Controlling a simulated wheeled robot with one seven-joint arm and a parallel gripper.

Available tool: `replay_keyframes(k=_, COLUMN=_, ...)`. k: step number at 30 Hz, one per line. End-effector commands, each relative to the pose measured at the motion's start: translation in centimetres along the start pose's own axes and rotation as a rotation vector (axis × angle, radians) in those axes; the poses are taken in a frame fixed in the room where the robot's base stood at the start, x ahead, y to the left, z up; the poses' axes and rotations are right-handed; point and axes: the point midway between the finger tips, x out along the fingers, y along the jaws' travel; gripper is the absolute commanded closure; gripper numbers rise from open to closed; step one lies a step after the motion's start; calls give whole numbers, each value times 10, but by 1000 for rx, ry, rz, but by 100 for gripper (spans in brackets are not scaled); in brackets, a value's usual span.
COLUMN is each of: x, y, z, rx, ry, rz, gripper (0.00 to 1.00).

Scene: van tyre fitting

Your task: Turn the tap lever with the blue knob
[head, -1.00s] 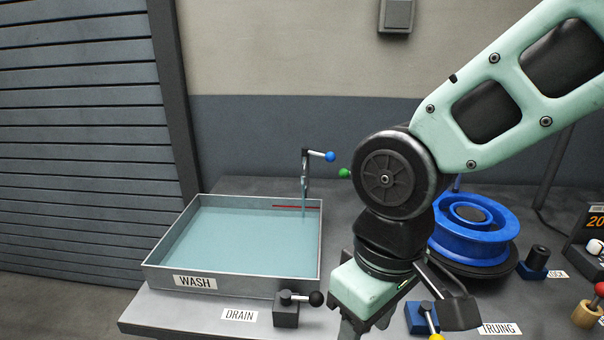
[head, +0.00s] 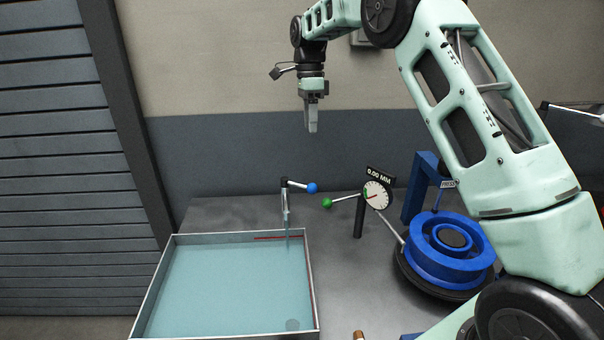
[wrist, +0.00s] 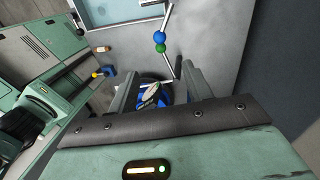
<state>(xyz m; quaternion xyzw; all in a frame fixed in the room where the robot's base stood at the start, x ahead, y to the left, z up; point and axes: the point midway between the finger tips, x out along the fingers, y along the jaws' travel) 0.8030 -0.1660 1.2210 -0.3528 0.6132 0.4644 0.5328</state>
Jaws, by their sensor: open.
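The tap (head: 285,203) stands at the back right corner of the wash tray, its spout over the water. Its short lever points right and ends in a blue knob (head: 312,188). In the wrist view the blue knob (wrist: 159,38) shows just beyond the green knob, ahead of my fingers. My gripper (head: 312,128) points down, well above the tap and the knob, touching nothing. Its two fingers show apart in the wrist view (wrist: 158,90), with nothing held between them. In the head view the fingers overlap.
The wash tray (head: 309,285) holds water. Right of the blue knob, a green knob (head: 327,203) ends the rod of a dial gauge (head: 377,195). A blue wheel (head: 447,250) lies farther right. The wall is close behind; bare bench (head: 345,275) lies between tray and wheel.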

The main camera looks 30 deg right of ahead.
Motion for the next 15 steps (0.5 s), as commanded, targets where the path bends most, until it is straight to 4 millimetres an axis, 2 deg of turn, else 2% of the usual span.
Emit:
replay_keyframes(k=5, x=21, y=1, z=0, rx=3, ry=1, rz=4, gripper=50)
replay_keyframes(k=15, x=89, y=2, z=0, rx=1, ry=0, rz=4, gripper=50)
